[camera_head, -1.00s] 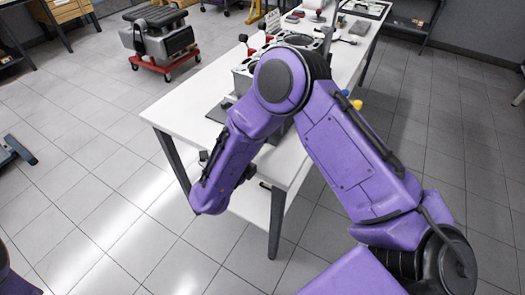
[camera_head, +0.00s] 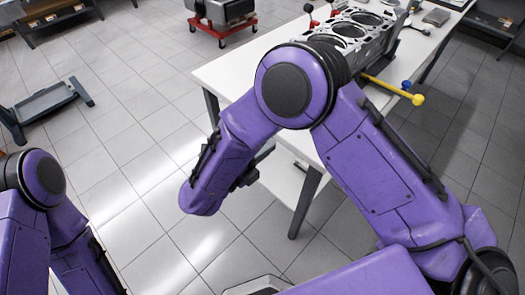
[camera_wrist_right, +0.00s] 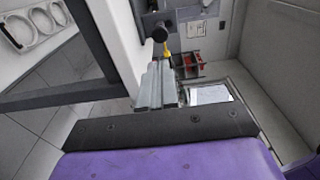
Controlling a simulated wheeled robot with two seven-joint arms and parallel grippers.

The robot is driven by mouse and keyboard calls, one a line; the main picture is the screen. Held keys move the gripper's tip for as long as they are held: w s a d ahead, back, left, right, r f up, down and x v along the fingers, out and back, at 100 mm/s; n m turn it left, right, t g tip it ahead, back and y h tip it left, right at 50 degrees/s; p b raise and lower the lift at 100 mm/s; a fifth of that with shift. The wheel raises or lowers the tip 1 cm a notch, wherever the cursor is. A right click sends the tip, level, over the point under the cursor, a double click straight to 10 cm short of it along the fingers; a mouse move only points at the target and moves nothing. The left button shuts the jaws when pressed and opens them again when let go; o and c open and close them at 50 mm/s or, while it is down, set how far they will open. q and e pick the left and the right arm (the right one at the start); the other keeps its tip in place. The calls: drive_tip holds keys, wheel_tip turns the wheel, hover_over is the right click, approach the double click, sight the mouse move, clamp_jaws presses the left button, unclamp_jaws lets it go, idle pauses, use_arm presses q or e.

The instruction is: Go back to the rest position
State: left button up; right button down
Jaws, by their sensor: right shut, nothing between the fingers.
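My right arm crosses the head view, its purple elbow in front of the table. The forearm hangs down to the left, beside the table's near end. My right gripper (camera_head: 246,178) shows only as a small dark part behind the forearm, off the table top. In the right wrist view its grey fingers (camera_wrist_right: 156,86) are together and hold nothing. My left arm is at the left edge of the head view, bent downward; its gripper is out of view.
The white table (camera_head: 222,74) carries an engine block (camera_head: 345,32) with open bores. A yellow-ended bar (camera_head: 396,88) sticks out beside the block. A red dolly (camera_head: 222,33) bears a grey machine at the back. A dark stand (camera_head: 45,108) is on the floor at left. Open floor lies between.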

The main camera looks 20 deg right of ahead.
drive_tip(key=shift+s+a, duration=0.3)
drive_tip(key=shift+a, duration=0.25)
